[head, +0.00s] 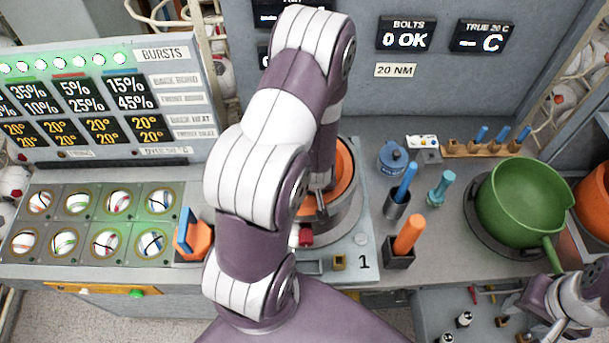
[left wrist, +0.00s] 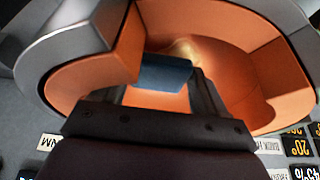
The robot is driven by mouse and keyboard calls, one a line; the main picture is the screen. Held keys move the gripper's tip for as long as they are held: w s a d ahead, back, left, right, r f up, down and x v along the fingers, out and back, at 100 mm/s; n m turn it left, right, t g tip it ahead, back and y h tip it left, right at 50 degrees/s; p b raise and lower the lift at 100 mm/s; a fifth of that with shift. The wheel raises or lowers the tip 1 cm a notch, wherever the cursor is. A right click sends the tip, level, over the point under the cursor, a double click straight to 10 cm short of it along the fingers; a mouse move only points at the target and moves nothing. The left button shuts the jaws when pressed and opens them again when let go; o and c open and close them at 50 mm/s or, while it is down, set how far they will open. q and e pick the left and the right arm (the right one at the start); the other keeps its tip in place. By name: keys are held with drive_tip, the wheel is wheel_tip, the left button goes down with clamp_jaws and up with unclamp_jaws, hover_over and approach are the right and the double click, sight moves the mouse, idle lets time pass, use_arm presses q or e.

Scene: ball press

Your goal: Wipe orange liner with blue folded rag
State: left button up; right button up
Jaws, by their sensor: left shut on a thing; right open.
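The orange liner (head: 345,172) lines the inside of a round metal vessel, largely hidden behind my left arm in the head view. In the left wrist view the liner (left wrist: 215,55) curves around the gripper, with a gap in the metal rim on the near side. My left gripper (left wrist: 163,84) is shut on the blue folded rag (left wrist: 165,72), which is inside the liner's hollow. Whether the rag touches the liner is hard to tell. The rag is hidden in the head view. My right gripper (head: 537,303) is open and empty at the lower right.
An orange block with a blue piece (head: 192,240) stands left of my arm, beside a panel of round ports (head: 105,222). Right of the vessel are a blue pot (head: 392,160), tool holders (head: 400,252) and a green pan (head: 522,205).

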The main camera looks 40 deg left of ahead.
use_arm(q)
drive_tip(key=shift+d, duration=0.35)
drive_tip(key=shift+s, duration=0.1)
wheel_tip(320, 180, up, 6)
drive_tip(key=p, duration=0.6)
wheel_tip(320, 180, up, 3)
drive_tip(key=p, duration=0.2)
drive_tip(key=shift+d+p, duration=0.1)
drive_tip(key=shift+p, duration=0.3)
